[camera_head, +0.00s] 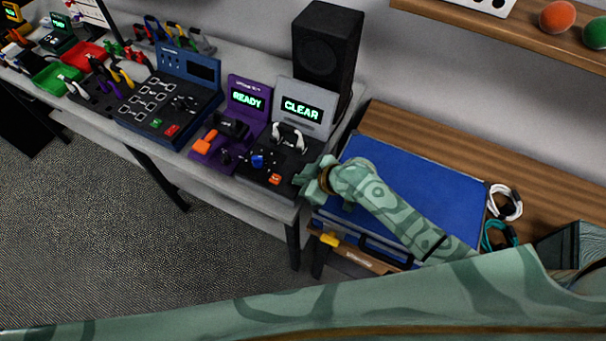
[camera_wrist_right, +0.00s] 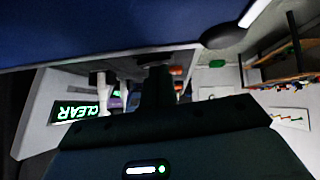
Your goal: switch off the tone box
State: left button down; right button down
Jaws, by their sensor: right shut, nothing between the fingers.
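A grey box with a green CLEAR display (camera_head: 302,108) stands at the right end of the long table. Its dark base carries a white forked holder (camera_head: 288,137), a blue knob (camera_head: 257,160) and an orange switch (camera_head: 275,179). No label naming a tone box is readable. My right gripper (camera_head: 309,179) is just right of the orange switch, apparently shut and empty; contact cannot be told. In the right wrist view the CLEAR display (camera_wrist_right: 75,111) shows upside down, left of the dark fingers (camera_wrist_right: 156,86). My left gripper is out of view.
A purple box with a READY display (camera_head: 247,98) stands directly left. A black speaker (camera_head: 326,45) is behind. A blue console (camera_head: 188,66) stands farther left.

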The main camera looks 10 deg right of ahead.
jog(key=shift+w, duration=0.1)
jog(key=shift+r, duration=0.2)
jog(key=r+p, duration=0.4)
jog(key=p, duration=0.1)
jog(key=shift+s+a, duration=0.15)
jog(key=shift+s, duration=0.05)
jog(key=p+v, duration=0.1)
jog(key=v, duration=0.8)
jog(key=shift+s+d+p, duration=0.25)
jog(key=shift+d+p, duration=0.05)
jog(key=shift+a+r, duration=0.1)
